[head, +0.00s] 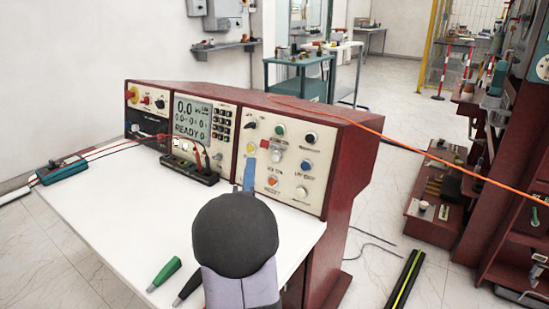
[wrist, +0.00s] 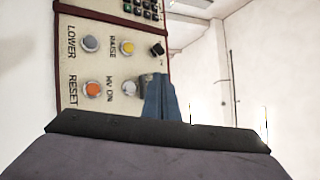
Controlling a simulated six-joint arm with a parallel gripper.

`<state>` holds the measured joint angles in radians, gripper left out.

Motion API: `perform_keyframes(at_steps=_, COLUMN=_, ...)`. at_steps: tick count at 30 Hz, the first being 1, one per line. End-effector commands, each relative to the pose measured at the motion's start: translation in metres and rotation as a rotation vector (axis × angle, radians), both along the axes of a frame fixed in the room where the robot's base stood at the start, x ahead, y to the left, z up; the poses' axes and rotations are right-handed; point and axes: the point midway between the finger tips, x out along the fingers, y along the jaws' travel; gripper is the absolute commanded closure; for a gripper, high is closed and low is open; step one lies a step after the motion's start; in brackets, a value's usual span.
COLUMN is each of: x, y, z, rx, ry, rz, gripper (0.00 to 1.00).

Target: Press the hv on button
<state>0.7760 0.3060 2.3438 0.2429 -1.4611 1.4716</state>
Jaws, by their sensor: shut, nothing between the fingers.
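The HV ON button (head: 276,156) is a pale, round button on the cream right-hand panel of the red console, above its "HV ON" label. In the head view the fingertips appear left of the button.
An orange RESET button (head: 272,181) lies just below the HV ON label. A yellow RAISE button (wrist: 127,47) and a grey LOWER button (wrist: 90,43) are nearby.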

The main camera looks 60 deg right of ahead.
Motion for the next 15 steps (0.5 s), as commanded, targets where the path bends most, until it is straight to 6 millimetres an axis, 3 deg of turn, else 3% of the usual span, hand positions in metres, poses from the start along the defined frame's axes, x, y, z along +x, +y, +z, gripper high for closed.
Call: perform_keyframes(at_steps=15, x=-0.001, y=-0.057, z=-0.016, rx=-0.001, ry=0.000, rz=-0.002, gripper=1.00)
